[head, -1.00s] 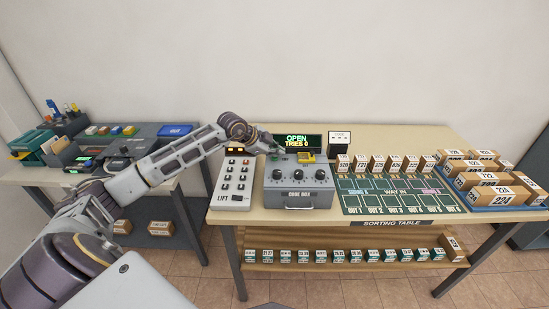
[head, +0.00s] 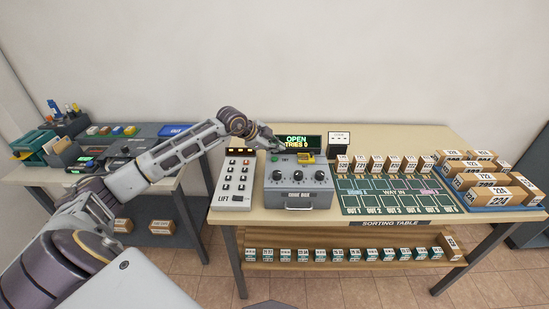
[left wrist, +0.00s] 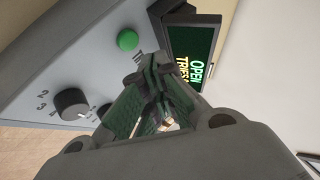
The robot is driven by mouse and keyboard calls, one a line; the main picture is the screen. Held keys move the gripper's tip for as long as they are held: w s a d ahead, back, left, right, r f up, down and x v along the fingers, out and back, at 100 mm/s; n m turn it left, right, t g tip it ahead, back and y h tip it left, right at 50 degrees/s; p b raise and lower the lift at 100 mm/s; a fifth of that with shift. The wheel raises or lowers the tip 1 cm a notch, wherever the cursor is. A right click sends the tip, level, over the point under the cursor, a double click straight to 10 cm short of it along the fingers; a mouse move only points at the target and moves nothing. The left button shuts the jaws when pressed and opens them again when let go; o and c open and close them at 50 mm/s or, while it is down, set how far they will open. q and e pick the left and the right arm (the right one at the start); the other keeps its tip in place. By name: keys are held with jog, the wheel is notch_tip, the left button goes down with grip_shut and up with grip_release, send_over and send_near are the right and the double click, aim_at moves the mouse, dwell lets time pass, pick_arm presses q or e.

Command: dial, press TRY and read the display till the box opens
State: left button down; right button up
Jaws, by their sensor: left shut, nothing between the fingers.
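The grey code box (head: 300,197) stands on the sorting table with three dark dials (head: 297,176) on its face and a handle low on its front. The display (head: 299,142) behind it reads OPEN and TRIES 0. The green TRY button (head: 275,159) shows on the box's top left; it also shows in the left wrist view (left wrist: 128,40). My left gripper (head: 280,146) is shut and empty, above the back of the box and in front of the display, apart from the button. My right gripper is not in view.
A LIFT keypad panel (head: 236,180) stands left of the box. Several small cartons (head: 376,164) and a green mat (head: 394,192) lie to the right, with a blue tray (head: 506,207) of larger cartons beyond. A yellow piece (head: 306,156) sits on the box's top.

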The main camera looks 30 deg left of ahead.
aim_at(276, 160)
pick_arm(q)
jog(key=shift+r+p, duration=0.95)
jog(key=shift+r, duration=0.85)
jog(key=shift+f, duration=0.1)
